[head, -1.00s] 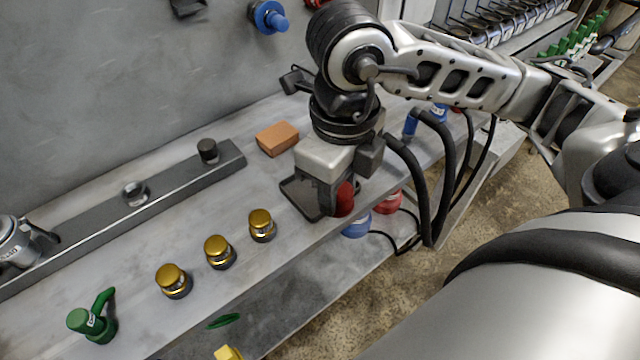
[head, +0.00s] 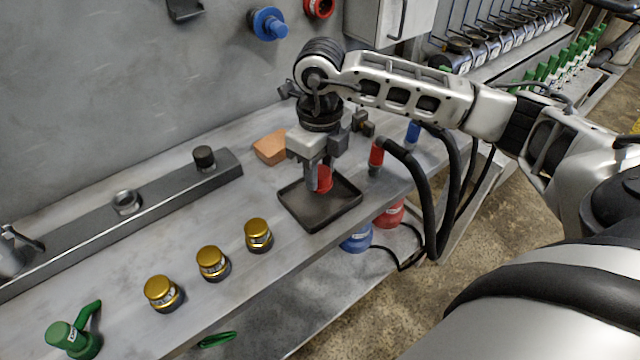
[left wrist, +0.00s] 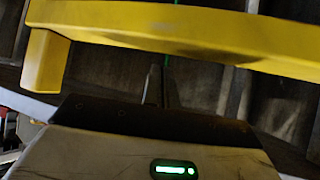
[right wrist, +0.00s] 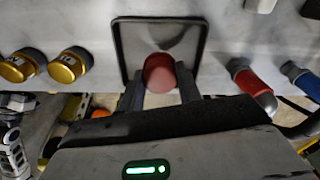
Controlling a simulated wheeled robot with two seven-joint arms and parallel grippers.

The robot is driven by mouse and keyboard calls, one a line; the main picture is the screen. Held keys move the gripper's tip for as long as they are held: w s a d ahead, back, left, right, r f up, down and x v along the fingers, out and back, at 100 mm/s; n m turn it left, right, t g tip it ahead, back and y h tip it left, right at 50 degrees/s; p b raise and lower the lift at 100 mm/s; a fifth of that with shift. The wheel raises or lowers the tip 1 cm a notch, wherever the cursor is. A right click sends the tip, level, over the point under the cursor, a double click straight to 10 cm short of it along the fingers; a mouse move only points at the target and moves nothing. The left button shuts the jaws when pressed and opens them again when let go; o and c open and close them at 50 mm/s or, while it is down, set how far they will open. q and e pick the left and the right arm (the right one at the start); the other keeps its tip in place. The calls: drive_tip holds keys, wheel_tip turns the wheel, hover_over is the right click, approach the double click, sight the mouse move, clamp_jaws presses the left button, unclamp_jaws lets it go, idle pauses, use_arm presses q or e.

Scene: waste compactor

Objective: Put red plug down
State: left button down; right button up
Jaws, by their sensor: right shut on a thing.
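My right gripper (head: 317,184) is shut on the red plug (head: 324,178) over the back half of a square black tray (head: 340,207) on the bench. The plug also shows between the two fingers in the right wrist view (right wrist: 158,72), in front of the tray (right wrist: 122,50). I cannot tell whether the plug touches the tray floor. The rest of the tray is empty. My left gripper (left wrist: 161,86) shows only in the left wrist view, its fingers close together below a yellow bar (left wrist: 170,25).
A red hose connector (head: 376,155) stands right of the tray, with a blue one (head: 413,133) farther right. An orange block (head: 270,148) lies behind it. Gold-capped knobs (head: 258,234) line the bench to the left. The bench's front edge is close to the tray.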

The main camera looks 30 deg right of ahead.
sight(320, 171)
wheel_tip(320, 171, down, 3)
drive_tip(key=shift+f+b, duration=0.1)
drive_tip(key=shift+b, duration=0.5)
drive_tip(key=o, duration=1.1)
